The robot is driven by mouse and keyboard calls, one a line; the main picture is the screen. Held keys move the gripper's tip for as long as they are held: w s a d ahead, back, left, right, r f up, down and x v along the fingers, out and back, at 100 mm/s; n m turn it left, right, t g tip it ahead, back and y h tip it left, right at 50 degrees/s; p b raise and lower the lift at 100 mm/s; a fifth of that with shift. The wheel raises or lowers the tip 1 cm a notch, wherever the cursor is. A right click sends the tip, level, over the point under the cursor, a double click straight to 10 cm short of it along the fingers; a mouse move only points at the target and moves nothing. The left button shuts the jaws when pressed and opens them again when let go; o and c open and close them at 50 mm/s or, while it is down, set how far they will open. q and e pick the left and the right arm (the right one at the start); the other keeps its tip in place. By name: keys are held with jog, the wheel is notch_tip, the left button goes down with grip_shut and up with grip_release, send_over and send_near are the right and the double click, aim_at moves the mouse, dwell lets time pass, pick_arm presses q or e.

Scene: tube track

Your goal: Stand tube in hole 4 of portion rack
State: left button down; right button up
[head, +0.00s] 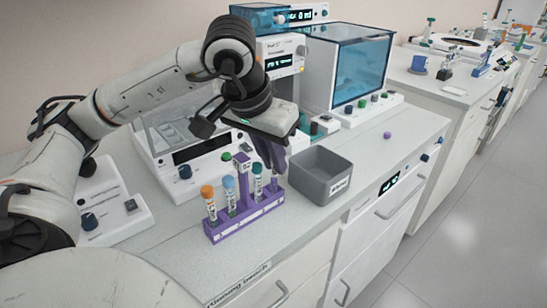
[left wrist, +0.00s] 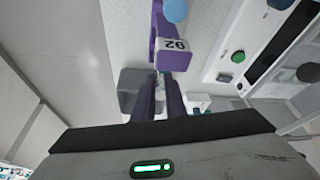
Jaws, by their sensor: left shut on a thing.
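The purple portion rack (head: 243,224) stands on the bench near the front edge, with a tall labelled post (head: 243,168) reading "92"; the post also shows in the left wrist view (left wrist: 172,45). An orange-capped tube (head: 209,204), a blue-capped tube (head: 229,193) and a teal-capped tube (head: 257,182) stand upright in it. My left gripper (head: 274,168) points down over the rack's right end and is shut on a tube, which the fingers mostly hide. I cannot tell how deep that tube sits. In the left wrist view, its fingertips (left wrist: 158,80) are close together. My right gripper is out of view.
A grey open bin (head: 320,178) stands just right of the rack, close to my left gripper. White instruments with knobs stand behind. A blue-windowed box (head: 360,70) is at the back. A small purple cap (head: 387,135) lies on the clear bench at right.

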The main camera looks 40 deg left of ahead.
pick_arm(q)
jog(key=shift+f+b, duration=0.3)
jog(key=shift+f, duration=0.2)
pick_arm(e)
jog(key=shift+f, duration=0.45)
pick_arm(q)
jog(key=c, duration=1.7)
grip_release()
jog(key=shift+r, duration=0.4)
jog(key=p+v, duration=0.2)
jog(key=v, duration=0.7)
jog(key=shift+s+r, duration=0.2)
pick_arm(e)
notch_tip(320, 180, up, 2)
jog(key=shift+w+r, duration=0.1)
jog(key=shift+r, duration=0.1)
